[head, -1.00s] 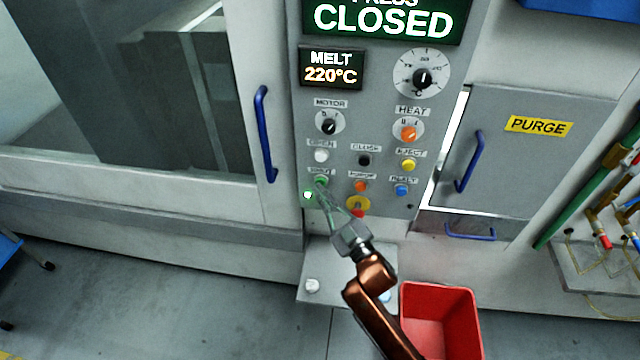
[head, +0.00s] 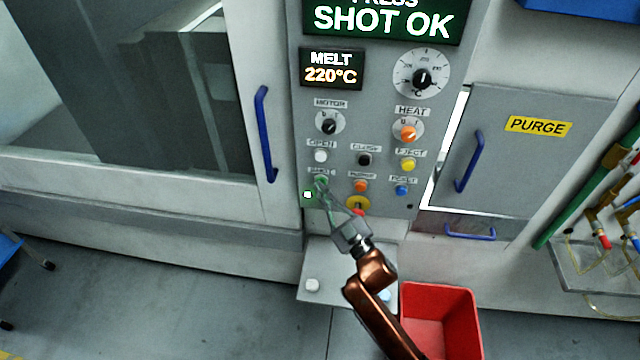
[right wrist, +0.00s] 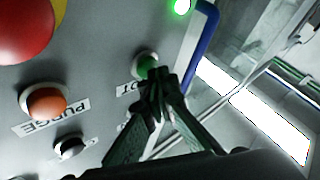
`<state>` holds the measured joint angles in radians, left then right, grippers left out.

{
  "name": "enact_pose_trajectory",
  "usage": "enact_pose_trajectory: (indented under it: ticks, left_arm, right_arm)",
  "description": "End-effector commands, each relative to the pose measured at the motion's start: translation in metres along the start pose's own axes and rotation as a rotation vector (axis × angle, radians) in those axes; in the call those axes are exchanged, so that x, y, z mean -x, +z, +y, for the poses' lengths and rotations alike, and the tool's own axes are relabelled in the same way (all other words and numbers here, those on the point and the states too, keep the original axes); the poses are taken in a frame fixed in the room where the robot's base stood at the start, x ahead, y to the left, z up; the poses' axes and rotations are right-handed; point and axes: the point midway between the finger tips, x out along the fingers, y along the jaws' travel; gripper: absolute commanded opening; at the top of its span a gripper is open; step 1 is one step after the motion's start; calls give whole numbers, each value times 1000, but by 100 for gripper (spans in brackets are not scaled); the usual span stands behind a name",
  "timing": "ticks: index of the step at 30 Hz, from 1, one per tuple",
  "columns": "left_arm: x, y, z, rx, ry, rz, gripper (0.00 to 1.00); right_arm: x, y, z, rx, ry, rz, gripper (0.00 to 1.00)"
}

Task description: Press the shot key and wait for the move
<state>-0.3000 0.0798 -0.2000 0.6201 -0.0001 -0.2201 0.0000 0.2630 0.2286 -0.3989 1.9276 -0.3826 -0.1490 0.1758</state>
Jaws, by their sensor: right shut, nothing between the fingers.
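The green shot key (head: 321,181) is on the lower left of the control panel, under its SHOT label. It also shows in the right wrist view (right wrist: 147,66). My right gripper (head: 323,187) is shut and empty, with its fingertips at the shot key. In the right wrist view the fingertips (right wrist: 160,84) overlap the key's edge; I cannot tell how firmly they touch it. The press display (head: 383,20) reads SHOT OK in white on green. A lamp (head: 308,195) beside the key is lit pale green-white. My left gripper is not in view.
Close by are the orange purge key (head: 361,186), the blue reset key (head: 402,190) and a red-and-yellow stop button (head: 358,204). The melt display (head: 331,68) reads 220°C. A blue door handle (head: 265,134) is to the left. A red bin (head: 472,318) stands below.

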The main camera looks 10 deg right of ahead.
Motion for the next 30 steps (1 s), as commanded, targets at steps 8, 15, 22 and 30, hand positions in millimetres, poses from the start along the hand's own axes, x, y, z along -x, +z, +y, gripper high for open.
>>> enact_pose_trajectory:
  ticks: [8,15,22,30]
  left_arm:
    - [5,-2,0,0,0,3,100]
    - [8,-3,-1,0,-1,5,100]
    - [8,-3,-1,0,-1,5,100]
    - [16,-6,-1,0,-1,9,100]
  right_arm:
    - [6,-4,-4,-2,0,-3,0]
    - [13,-8,-8,-1,1,-2,0]
    - [13,-8,-9,0,0,-1,0]
    - [25,-18,-18,-2,0,-2,0]
